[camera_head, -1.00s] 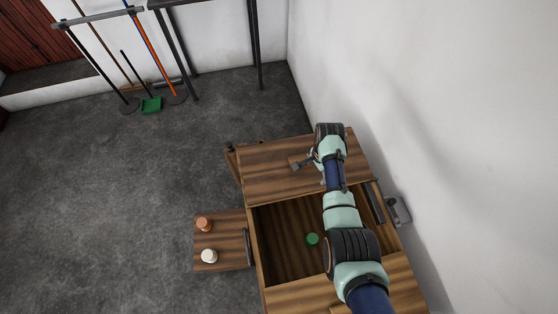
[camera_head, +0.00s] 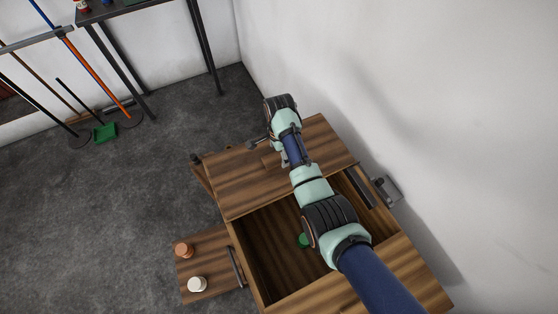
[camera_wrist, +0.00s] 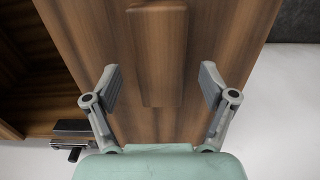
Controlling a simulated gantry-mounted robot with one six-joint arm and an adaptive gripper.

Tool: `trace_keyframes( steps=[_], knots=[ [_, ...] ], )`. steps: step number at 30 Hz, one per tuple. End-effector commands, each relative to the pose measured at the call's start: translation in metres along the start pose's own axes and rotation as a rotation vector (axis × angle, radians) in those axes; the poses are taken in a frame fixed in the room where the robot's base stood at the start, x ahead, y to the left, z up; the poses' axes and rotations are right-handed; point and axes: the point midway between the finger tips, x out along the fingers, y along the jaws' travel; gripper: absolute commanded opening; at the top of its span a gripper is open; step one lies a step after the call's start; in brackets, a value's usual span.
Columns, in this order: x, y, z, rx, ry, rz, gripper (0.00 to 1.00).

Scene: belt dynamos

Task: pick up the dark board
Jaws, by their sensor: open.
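A narrow brown wooden board (camera_wrist: 157,55), a little darker at its far end, is on the wooden top in the wrist view. It also shows small on the far panel in the head view (camera_head: 270,160), partly hidden by my gripper. My gripper (camera_wrist: 159,75) is open, with one grey finger on each side of the board and a gap on both sides. In the head view my gripper (camera_head: 269,152) hangs over the far panel. I cannot tell how high the fingers are above the panel.
The wooden cabinet (camera_head: 240,194) has an open compartment holding a green round thing (camera_head: 303,240). A side shelf (camera_head: 218,258) carries an orange pot (camera_head: 183,250) and a white pot (camera_head: 197,284). A white wall (camera_head: 450,120) stands close on the right.

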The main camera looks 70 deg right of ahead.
Motion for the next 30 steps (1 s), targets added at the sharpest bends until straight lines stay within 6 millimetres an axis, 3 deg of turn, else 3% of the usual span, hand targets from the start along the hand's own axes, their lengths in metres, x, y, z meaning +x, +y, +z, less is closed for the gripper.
trace_keyframes(
  steps=[1, 3, 9, 24, 30],
  knots=[
    [0.0139, 0.0004, 0.0001, 0.000, 0.000, 0.001, 0.83],
    [0.0212, 0.0004, 0.0001, 0.000, 0.000, 0.001, 0.83],
    [0.0209, 0.0000, 0.0000, -0.001, 0.000, -0.001, 0.83],
    [0.0209, 0.0003, 0.0001, -0.001, 0.000, 0.000, 0.02],
    [0.0196, -0.0005, 0.0000, -0.001, 0.000, -0.003, 0.00]
  ],
)
